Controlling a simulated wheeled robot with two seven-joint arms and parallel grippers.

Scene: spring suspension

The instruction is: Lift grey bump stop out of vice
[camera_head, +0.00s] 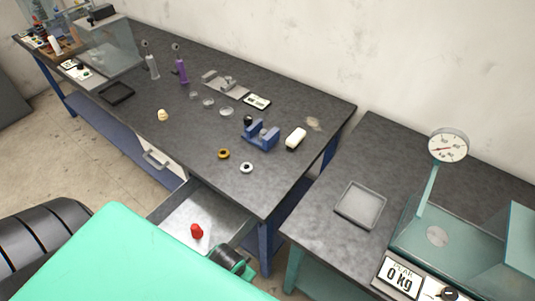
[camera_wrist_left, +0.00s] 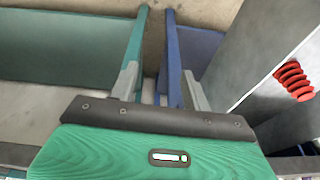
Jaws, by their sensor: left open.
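The blue vice (camera_head: 261,137) stands on the dark workbench near its right end, with a dark round knob behind it. A small greyish shape shows between its jaws, too small to tell clearly as the grey bump stop. My left gripper (camera_wrist_left: 162,88) is open in the left wrist view, its two grey fingers apart with nothing between them. It is low beside the bench and drawer, away from the vice. My right gripper is in neither view.
An open drawer (camera_head: 215,222) holds a red ribbed part (camera_head: 197,231), which also shows in the left wrist view (camera_wrist_left: 294,80). Brass (camera_head: 223,154) and white (camera_head: 246,168) rings lie before the vice. A white block (camera_head: 296,138) lies right of it. A scale (camera_head: 440,250) stands on the right table.

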